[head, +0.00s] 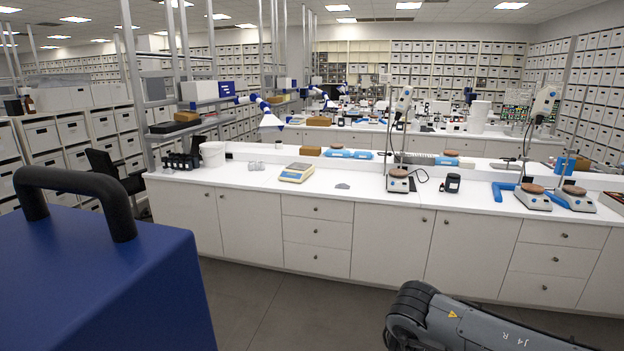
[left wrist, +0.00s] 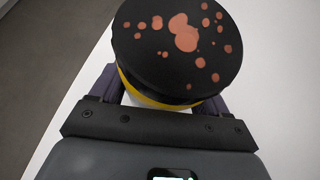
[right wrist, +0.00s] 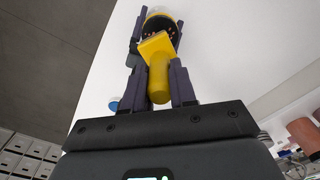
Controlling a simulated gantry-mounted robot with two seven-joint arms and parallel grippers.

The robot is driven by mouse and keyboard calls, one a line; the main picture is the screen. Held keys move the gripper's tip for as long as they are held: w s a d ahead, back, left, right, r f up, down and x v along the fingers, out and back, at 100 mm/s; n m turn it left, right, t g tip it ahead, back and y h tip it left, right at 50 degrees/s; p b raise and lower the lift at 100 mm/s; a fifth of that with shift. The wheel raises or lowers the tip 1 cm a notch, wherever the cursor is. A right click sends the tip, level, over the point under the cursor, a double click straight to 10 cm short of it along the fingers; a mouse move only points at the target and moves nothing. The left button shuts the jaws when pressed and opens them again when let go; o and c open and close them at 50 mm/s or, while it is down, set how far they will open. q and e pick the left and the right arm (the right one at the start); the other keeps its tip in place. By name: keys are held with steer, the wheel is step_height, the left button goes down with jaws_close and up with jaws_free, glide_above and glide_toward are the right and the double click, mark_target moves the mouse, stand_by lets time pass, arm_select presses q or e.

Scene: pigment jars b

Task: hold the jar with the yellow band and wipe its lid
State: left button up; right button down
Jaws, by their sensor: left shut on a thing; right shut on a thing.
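The jar (left wrist: 135,93) with the yellow band has a black lid (left wrist: 165,60) speckled with orange-red spots of several sizes. It fills the upper middle of the left wrist view. My left gripper (left wrist: 165,100) is shut on the jar, a dark finger on each side below the lid. In the right wrist view my right gripper (right wrist: 160,88) is shut on the handle of a yellow wiping tool (right wrist: 158,78). The tool's flat yellow head is in front of the spotted lid (right wrist: 165,25) and hides part of it. I cannot tell whether they touch. Neither gripper shows in the head view.
A white surface (right wrist: 215,45) lies around the jar, with a grey floor (right wrist: 50,50) beyond its edge. A reddish-brown cylinder (right wrist: 302,133) stands at the lower right. In the head view, a long white bench (head: 330,186) carries a balance (head: 297,172) and stirrers (head: 398,181).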

steer(key=shift+f, duration=0.2)
stand_by(0.5)
steer(key=shift+w+d+f, duration=0.1)
steer(key=shift+d+f, duration=0.05)
steer(key=shift+f, duration=0.65)
steer(key=shift+d+f, duration=0.1)
steer(key=shift+f, duration=0.65)
steer(key=shift+f, duration=0.65)
steer(key=shift+d, duration=0.1)
